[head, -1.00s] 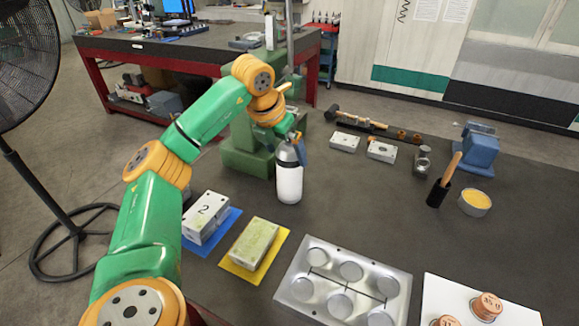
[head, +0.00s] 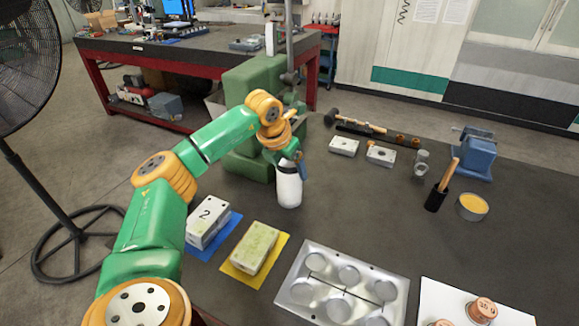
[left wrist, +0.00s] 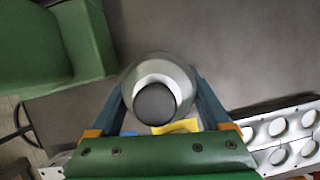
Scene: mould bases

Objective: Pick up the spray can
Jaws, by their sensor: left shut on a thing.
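The spray can (head: 289,190), white with a grey upper part, stands upright on the dark bench in the head view, in front of the green machine. My left gripper (head: 298,164) is around its upper part from above and shut on it. In the left wrist view the can (left wrist: 155,98) shows from the top, with a dark cap and a grey shoulder between the two blue fingers of the gripper (left wrist: 165,88). The can's base is hidden there. I cannot see any clear gap between the can and the bench. My right gripper is not in view.
The green machine (head: 246,150) stands close behind the can. A block marked 2 (head: 207,219) on a blue mat and a greenish block (head: 254,248) on a yellow mat lie in front. A metal mould plate (head: 398,290) lies at front right. The bench's middle is clear.

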